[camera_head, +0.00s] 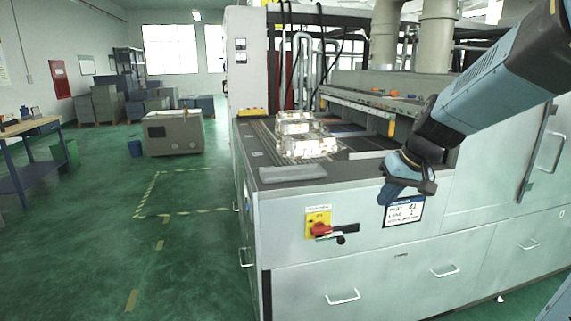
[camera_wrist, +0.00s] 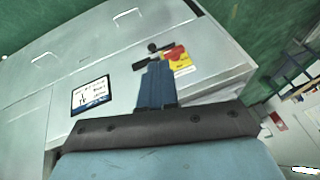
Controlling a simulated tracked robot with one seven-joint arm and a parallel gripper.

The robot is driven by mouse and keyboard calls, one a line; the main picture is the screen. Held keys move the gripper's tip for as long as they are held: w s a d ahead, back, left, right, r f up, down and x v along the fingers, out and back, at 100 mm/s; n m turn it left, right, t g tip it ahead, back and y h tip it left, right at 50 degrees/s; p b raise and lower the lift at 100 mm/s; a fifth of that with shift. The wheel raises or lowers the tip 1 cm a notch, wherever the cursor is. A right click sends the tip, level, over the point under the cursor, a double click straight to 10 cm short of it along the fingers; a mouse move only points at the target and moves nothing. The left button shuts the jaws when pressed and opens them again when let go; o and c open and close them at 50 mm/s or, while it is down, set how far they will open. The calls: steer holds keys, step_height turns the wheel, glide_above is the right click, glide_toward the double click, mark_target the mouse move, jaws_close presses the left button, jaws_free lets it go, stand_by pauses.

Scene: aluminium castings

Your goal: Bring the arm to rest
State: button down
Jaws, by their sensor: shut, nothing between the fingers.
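My gripper (camera_head: 388,191) hangs at the end of my blue and black arm (camera_head: 495,85), in front of the grey machine cabinet (camera_head: 350,275). It points down and to the left and holds nothing. In the wrist view my gripper (camera_wrist: 157,65) appears as one blue block with its fingers together, over the cabinet front. The arm reaches in from the upper right in the head view.
Aluminium castings (camera_head: 300,135) stand on the machine's slotted bed. A red rotary switch (camera_head: 321,229) and a white label (camera_head: 404,211) are on the cabinet front. A grey crate (camera_head: 173,133) stands on the green floor. The floor at left is largely clear.

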steer(key=s+r+m+t+h, duration=0.1)
steer(key=s+r+h, duration=0.2)
steer(key=s, duration=1.4)
steer(key=shift+r+t, duration=0.4)
steer(key=shift+r, duration=0.15)
steer(key=shift+s, duration=0.1)
